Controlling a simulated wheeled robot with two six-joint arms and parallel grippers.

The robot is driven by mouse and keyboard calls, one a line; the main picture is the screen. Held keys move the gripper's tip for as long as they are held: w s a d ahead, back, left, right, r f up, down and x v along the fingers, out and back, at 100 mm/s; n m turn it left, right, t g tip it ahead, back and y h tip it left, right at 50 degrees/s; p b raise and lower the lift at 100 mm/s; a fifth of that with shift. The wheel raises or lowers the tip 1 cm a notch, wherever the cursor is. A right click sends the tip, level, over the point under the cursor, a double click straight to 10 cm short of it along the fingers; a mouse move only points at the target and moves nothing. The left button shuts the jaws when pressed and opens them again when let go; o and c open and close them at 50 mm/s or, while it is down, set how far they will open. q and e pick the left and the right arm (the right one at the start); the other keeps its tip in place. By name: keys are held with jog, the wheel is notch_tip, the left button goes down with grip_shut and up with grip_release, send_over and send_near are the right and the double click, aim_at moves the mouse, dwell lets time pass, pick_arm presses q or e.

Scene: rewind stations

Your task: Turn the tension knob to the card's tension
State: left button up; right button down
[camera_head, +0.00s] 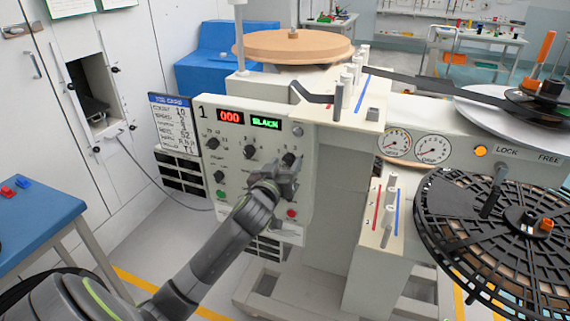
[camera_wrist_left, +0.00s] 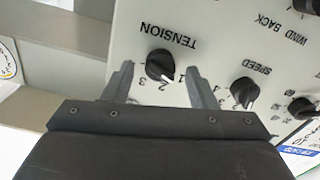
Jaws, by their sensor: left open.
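The tension knob (camera_wrist_left: 160,65) is black and round, under the upside-down word TENSION in the left wrist view. Its pale mark seems to point between 1 and 2. My left gripper (camera_wrist_left: 160,69) is open, one finger on each side of the knob, with gaps visible. In the head view the knob (camera_head: 289,158) shows just above the left gripper (camera_head: 287,178) on the station's front panel. The card (camera_head: 175,122), white with a blue header, hangs left of the panel; its tension line is too small to read. My right gripper is out of view.
The panel display (camera_head: 249,119) reads 000 in red and SLACK in green. The speed knob (camera_wrist_left: 243,91) sits beside the tension knob. Green and red buttons are lower on the panel. A black reel (camera_head: 455,215) stands at right, a blue table (camera_head: 40,215) at left.

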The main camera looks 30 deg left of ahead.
pick_arm(q)
jog(key=shift+w, duration=0.25)
jog(key=c, duration=1)
jog(key=shift+o, duration=0.2)
